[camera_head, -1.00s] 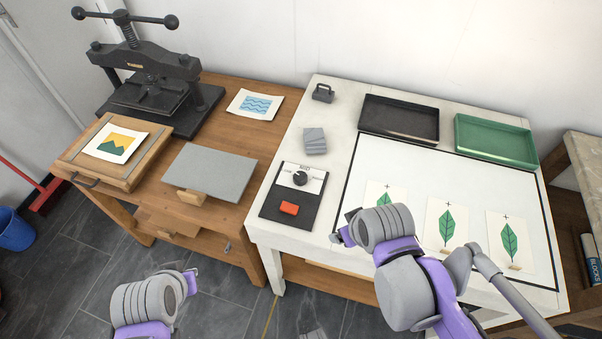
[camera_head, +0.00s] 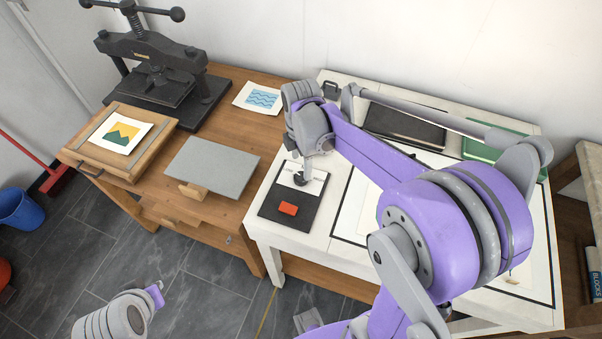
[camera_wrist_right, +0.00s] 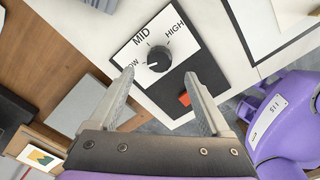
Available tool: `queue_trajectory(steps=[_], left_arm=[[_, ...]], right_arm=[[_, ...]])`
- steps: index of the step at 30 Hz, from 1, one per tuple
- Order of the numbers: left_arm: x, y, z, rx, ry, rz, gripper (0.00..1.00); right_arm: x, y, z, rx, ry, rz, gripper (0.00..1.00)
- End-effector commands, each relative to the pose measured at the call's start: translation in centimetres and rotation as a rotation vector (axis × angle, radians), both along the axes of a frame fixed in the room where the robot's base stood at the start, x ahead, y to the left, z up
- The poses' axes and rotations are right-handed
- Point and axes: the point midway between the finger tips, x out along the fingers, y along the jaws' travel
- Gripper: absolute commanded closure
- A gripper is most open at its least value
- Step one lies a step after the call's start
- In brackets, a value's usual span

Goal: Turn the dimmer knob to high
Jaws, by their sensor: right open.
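The dimmer panel (camera_head: 275,208) is a black plate with a white label and a red-orange switch (camera_head: 288,208), lying on the front left of the white table. In the right wrist view the round black dimmer knob (camera_wrist_right: 158,58) sits on the label marked LOW, MID and HIGH. Its white mark appears to point toward LOW. My right gripper (camera_wrist_right: 160,76) is open, with its two fingers apart on either side of the knob's near side; whether they touch it cannot be told. In the head view my right gripper (camera_head: 302,178) partly hides the knob.
The white table (camera_head: 262,232) holds a black tray (camera_head: 405,128) and a green tray (camera_head: 483,150) at the back, both partly hidden by my right arm. A wooden table (camera_head: 215,90) with a press (camera_head: 160,70) stands at left.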

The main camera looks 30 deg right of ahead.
Motion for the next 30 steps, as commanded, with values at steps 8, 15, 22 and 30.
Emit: queue_trajectory(steps=[8,15,22,30], left_arm=[[-0.2,0.0,-0.5,0.000,0.004,0.000,1.00],[-0.3,0.0,-0.7,0.000,0.005,0.000,1.00],[-0.3,0.0,-0.6,0.000,0.005,0.000,1.00],[-0.3,0.0,-0.6,0.000,0.005,0.000,1.00]], right_arm=[[0.0,0.0,-4.8,0.000,-0.001,-0.001,0.19],[0.0,0.0,-6.2,0.000,-0.001,-0.001,0.19],[0.0,0.0,-6.1,0.000,-0.002,-0.001,0.19],[0.0,0.0,-6.1,0.000,-0.001,-0.001,0.67]])
